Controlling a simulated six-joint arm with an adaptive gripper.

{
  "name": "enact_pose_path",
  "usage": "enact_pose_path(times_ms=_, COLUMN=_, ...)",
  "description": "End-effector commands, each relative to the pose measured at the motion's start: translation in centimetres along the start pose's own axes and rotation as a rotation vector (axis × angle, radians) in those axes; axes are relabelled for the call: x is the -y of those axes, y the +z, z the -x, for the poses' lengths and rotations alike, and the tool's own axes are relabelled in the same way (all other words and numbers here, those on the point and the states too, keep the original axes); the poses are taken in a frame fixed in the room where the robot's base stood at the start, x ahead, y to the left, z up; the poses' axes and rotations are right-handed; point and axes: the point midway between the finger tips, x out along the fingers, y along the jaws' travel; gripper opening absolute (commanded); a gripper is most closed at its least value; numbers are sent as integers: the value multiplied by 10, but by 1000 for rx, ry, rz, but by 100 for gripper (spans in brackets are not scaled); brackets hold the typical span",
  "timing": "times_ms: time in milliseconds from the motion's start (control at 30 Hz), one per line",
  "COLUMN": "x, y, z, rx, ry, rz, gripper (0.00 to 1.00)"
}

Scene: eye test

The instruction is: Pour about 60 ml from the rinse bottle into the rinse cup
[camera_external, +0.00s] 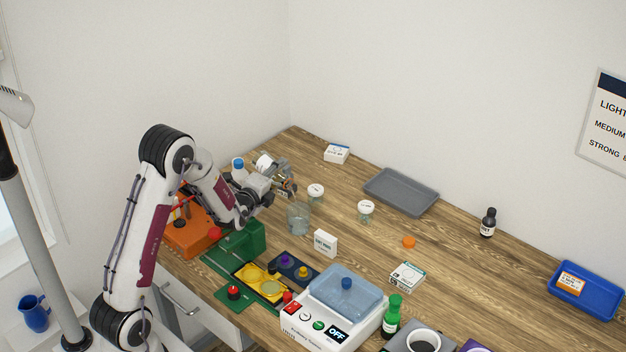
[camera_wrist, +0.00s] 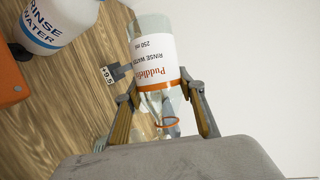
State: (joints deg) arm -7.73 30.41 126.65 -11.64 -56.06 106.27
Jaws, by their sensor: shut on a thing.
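My gripper (camera_external: 284,184) is shut on a clear bottle, which the wrist view shows between the two fingers (camera_wrist: 163,108). The bottle (camera_wrist: 155,25) has a white label reading "RINSE WATER 250 ml", upside down in that view, and an orange ring. In the external view the bottle is mostly hidden by the gripper, and I cannot tell its exact tilt. A clear, open cup (camera_external: 298,218) stands on the table just below and right of the gripper in the picture; it looks like the rinse cup, but I read no label. I see no stream of liquid.
A white bottle marked "RINSE WATER" (camera_wrist: 50,22) stands near my gripper. Two white-lidded jars (camera_external: 316,193) (camera_external: 366,211) and a white box (camera_external: 326,242) stand near the cup. A grey tray (camera_external: 401,191) lies behind. A scale (camera_external: 332,305) is at the front.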

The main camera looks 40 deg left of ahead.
Motion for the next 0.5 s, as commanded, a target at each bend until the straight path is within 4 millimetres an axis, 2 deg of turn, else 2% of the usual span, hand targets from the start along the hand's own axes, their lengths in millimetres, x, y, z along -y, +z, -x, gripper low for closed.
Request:
enact_pose_path(times_ms=167, x=-2, y=1, z=-1, rx=-8, ry=15, rz=35, gripper=14)
enact_pose_path(times_ms=500, x=-20, y=3, z=-5, rx=-70, ry=110, rz=260, gripper=14)
